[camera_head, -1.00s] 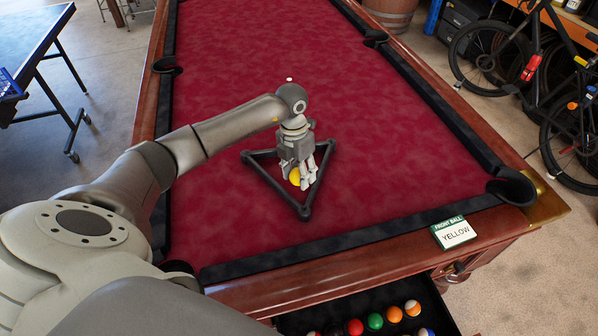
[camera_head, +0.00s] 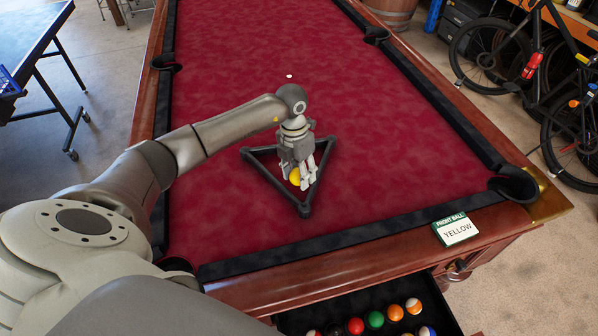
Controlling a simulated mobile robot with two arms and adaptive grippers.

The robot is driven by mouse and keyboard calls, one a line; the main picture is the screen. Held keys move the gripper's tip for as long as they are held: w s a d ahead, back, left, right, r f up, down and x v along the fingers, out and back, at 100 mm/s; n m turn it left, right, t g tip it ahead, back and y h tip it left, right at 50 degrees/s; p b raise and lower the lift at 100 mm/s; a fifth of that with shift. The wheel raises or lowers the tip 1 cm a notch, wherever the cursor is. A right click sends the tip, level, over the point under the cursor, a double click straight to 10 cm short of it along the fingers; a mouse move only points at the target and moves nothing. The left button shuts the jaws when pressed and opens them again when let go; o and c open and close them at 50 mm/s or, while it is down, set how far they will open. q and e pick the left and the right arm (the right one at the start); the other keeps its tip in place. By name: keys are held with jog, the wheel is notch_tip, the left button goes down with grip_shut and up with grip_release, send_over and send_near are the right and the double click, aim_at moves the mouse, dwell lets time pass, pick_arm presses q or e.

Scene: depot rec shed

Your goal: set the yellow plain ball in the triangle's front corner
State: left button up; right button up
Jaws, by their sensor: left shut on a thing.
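The yellow ball (camera_head: 295,177) is between the fingers of my left gripper (camera_head: 299,182), which is shut on it. The fingers hide part of the ball, so I cannot tell whether it is plain all round. The black triangle (camera_head: 270,181) lies on the red cloth with one corner (camera_head: 304,210) pointing toward me. The gripper and ball are inside the triangle's outline, a little behind that near corner. I cannot tell whether the ball touches the cloth. My right gripper is not in view.
A card (camera_head: 456,230) reading "FRONT BALL YELLOW" stands on the table's near rail. An open drawer (camera_head: 291,322) below holds several coloured balls. A small white ball or spot (camera_head: 290,76) is farther up the cloth (camera_head: 400,140), which is otherwise clear.

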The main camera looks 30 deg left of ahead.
pick_arm(q)
jog(key=shift+f+b, duration=0.7)
jog(key=shift+f, duration=0.2)
dwell(0.4)
jog(key=o, duration=1.2)
jog(key=shift+c, duration=0.2)
jog(key=r, duration=0.4)
jog(key=a+r, duration=0.1)
jog(key=r, duration=0.7)
jog(key=shift+a, duration=0.15)
